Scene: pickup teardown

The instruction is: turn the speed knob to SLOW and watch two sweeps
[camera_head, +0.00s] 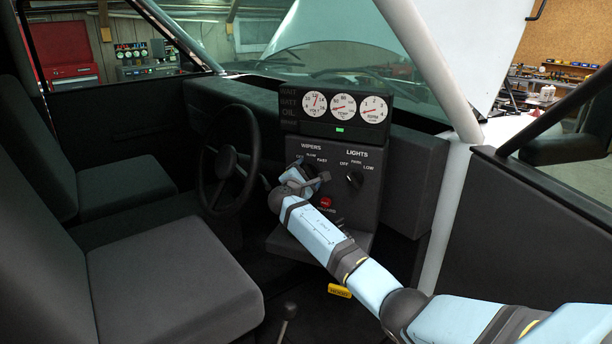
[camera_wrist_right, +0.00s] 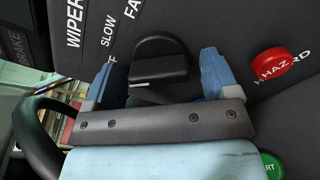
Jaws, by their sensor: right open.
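The speed knob (camera_wrist_right: 158,60) is a black round knob with a raised grip bar, on the dark panel under the WIPERS label (camera_wrist_right: 75,22). OFF, SLOW and FAST lettering lies around it, partly covered. My left gripper is not in view.
A red HAZARD button (camera_wrist_right: 272,63) and a green button (camera_wrist_right: 271,165) are close to the gripper. The lights knob (camera_head: 355,179) is right of it. The steering wheel (camera_head: 228,163) stands to the left. Gauges (camera_head: 344,107) sit above, below the windshield (camera_head: 320,60).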

